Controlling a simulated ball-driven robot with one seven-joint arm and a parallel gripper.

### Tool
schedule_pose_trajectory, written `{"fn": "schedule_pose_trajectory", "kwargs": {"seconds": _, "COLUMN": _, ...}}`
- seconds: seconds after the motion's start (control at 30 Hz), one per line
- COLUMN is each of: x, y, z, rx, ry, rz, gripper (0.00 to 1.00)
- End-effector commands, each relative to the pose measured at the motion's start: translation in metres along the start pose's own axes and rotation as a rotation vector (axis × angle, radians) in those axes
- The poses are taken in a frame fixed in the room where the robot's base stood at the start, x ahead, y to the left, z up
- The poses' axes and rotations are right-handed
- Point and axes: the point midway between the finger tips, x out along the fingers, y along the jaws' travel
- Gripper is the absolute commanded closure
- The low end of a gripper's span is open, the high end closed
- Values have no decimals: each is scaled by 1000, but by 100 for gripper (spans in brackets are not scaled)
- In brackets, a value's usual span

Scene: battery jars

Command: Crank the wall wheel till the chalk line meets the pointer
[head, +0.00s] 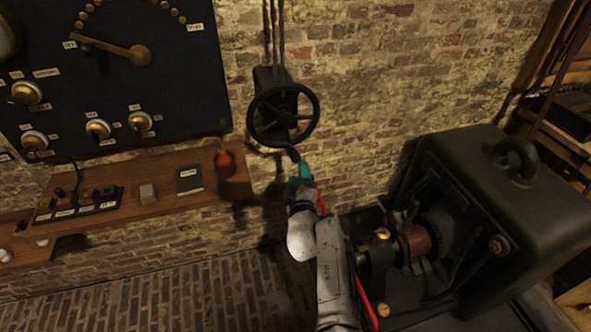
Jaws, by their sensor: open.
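The wall wheel (261,133) is a dark spoked handwheel on a bracket against the brick wall, upper centre in the head view. A dark crank handle (293,153) juts from the wheel's lower rim. My gripper (301,168), with teal fingers, is just below the handle. It is open, and I cannot tell whether the handle lies between its fingers. My arm rises from the lower centre. I cannot make out a chalk line or a pointer at the wheel at this size.
A black panel (110,70) with brass knobs hangs above. A large dark machine (510,200) stands right of my arm.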

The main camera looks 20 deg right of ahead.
Motion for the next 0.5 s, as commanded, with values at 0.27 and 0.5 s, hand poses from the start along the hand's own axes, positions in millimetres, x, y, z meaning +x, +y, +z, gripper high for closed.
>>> {"fn": "schedule_pose_trajectory", "kwargs": {"seconds": 0.27, "x": 5, "y": 20, "z": 18, "rx": -835, "ry": 14, "rz": 6, "gripper": 40}}
{"fn": "schedule_pose_trajectory", "kwargs": {"seconds": 0.5, "x": -12, "y": 12, "z": 15, "rx": -1504, "ry": 37, "rz": 1, "gripper": 40}}
